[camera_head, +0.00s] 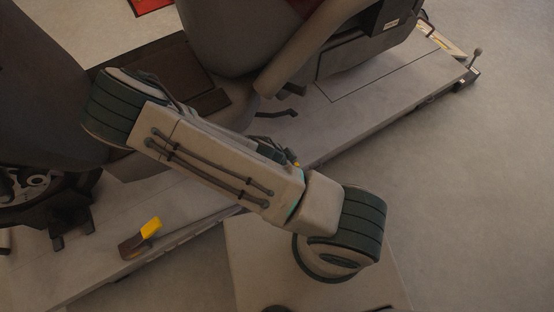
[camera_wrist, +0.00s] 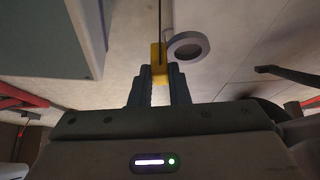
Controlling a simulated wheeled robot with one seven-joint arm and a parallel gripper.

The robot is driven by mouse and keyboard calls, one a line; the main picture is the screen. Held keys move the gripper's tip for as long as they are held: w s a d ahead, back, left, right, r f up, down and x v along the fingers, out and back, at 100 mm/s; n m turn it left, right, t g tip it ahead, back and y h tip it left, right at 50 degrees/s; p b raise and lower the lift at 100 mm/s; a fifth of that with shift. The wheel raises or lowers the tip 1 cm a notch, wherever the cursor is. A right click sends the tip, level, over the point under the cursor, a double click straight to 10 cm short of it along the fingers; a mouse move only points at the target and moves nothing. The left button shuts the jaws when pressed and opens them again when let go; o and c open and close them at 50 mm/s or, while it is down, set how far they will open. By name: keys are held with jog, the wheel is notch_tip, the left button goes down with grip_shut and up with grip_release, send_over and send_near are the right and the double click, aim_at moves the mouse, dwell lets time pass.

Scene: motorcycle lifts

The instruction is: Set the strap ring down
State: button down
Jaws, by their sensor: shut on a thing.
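In the wrist view, my gripper (camera_wrist: 158,72) is shut on the yellow block of the strap ring (camera_wrist: 158,52), which stands out between the two blue fingers. A thin dark line runs up from the block to the top of the picture. A grey ring (camera_wrist: 188,46) shows just right of the block; I cannot tell if it is joined to it. In the head view my arm hides my gripper, and only a small yellow spot (camera_head: 297,164) shows past the arm's edge.
The grey lift platform (camera_head: 365,85) runs diagonally under a motorcycle (camera_head: 225,35). A yellow-tipped brown piece (camera_head: 150,228) lies on the platform at lower left. Open floor (camera_head: 480,200) is at right. In the wrist view a dark bar (camera_wrist: 290,75) juts in from the right.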

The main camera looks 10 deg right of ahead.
jog(key=w+a+f, duration=0.1)
jog(key=w, duration=0.1)
jog(key=w+a+f+b, duration=0.1)
jog(key=w+a+f, duration=0.1)
jog(key=w, duration=0.1)
jog(key=w+a+f+b, duration=0.1)
jog(key=w+f, duration=0.1)
jog(key=shift+w+a+f, duration=0.2)
jog(key=shift+w+a, duration=0.05)
jog(key=shift+a, duration=0.05)
jog(key=shift+f+b, duration=1.15)
jog(key=shift+f, duration=0.75)
jog(key=shift+f, duration=0.15)
jog(key=c, duration=1.4)
grip_release()
